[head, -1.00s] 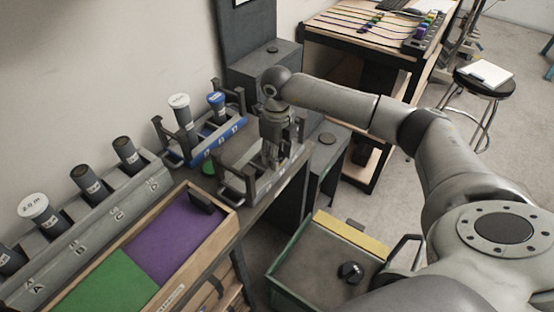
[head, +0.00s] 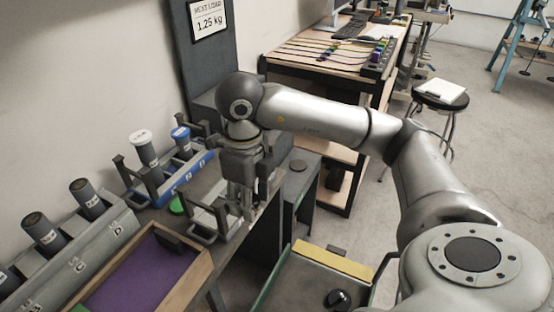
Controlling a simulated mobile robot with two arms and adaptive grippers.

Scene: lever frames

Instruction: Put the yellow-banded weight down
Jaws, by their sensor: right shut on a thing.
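My right gripper (head: 243,212) points straight down over the grey tray (head: 203,222) with side handles at the end of the bench. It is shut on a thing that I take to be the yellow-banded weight. The fingers hide most of that thing, and I cannot make out a yellow band. I cannot tell whether it touches the surface under it. My left gripper is not in view.
A blue-edged stand (head: 172,183) with a white-topped cylinder (head: 144,148) and a blue-topped cylinder (head: 181,141) is left of the gripper. A grey rack (head: 75,240) holds dark cylinders. A purple-lined tray (head: 140,278) is in front. A sign (head: 209,20) reads 1.25 kg.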

